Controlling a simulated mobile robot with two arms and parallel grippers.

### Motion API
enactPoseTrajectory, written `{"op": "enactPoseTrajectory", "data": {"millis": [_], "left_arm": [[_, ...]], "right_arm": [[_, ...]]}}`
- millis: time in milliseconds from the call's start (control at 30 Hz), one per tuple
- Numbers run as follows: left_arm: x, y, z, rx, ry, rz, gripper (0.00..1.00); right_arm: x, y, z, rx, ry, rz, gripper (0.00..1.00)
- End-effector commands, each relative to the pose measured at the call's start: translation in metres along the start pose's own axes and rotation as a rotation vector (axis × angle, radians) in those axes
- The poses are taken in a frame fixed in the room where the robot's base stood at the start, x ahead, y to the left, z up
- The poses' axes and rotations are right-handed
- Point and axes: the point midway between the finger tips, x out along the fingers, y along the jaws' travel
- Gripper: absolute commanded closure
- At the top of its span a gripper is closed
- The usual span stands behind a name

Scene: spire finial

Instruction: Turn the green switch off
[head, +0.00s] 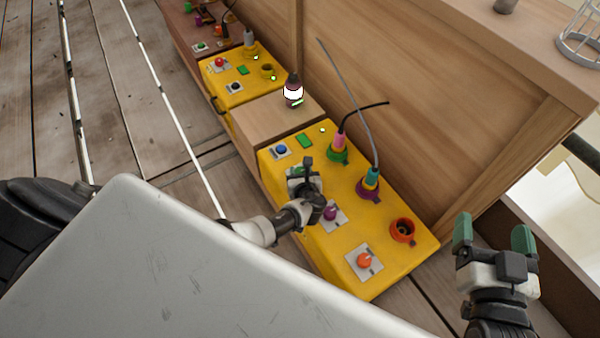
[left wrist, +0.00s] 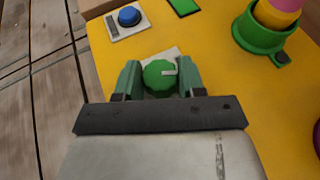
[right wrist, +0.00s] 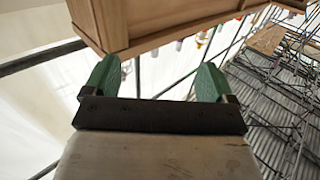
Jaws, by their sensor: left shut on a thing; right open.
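The green switch (left wrist: 159,80) is a round knob on a pale plate on the yellow box (head: 378,282). A pale pointer mark on the knob points to the right in the left wrist view. My left gripper (left wrist: 159,83) has a finger on each side of the knob and is shut on it. In the head view my left gripper (head: 306,178) covers most of the switch. My right gripper (head: 494,236) is open and empty, right of the yellow box. Its spread fingers also show in the right wrist view (right wrist: 157,82).
Close to the green switch are a blue button (head: 280,150), a purple knob (head: 330,213) and an orange knob (head: 364,260). Plugs with cables stand in the green socket (head: 338,155) and purple socket (head: 368,190). A wooden block (head: 268,122) and second yellow box (head: 233,94) lie beyond.

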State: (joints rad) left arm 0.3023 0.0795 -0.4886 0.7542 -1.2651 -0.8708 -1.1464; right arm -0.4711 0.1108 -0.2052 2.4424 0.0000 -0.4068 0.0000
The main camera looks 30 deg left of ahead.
Motion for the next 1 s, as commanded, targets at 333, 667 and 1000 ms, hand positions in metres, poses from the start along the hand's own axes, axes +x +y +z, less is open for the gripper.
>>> {"op": "enactPoseTrajectory", "data": {"millis": [333, 667, 1000], "left_arm": [[0.003, -0.004, 0.003, -0.103, -0.008, 0.237, 0.84], [0.003, -0.004, 0.004, -0.146, -0.009, 0.347, 0.84], [0.002, -0.004, 0.004, -0.155, -0.008, 0.367, 0.84]], "right_arm": [[-0.004, -0.009, -0.046, 0.011, 0.405, -0.022, 0.14], [-0.02, -0.013, -0.074, 0.022, 0.655, -0.034, 0.14], [-0.024, -0.013, -0.08, 0.024, 0.705, -0.036, 0.14]]}}
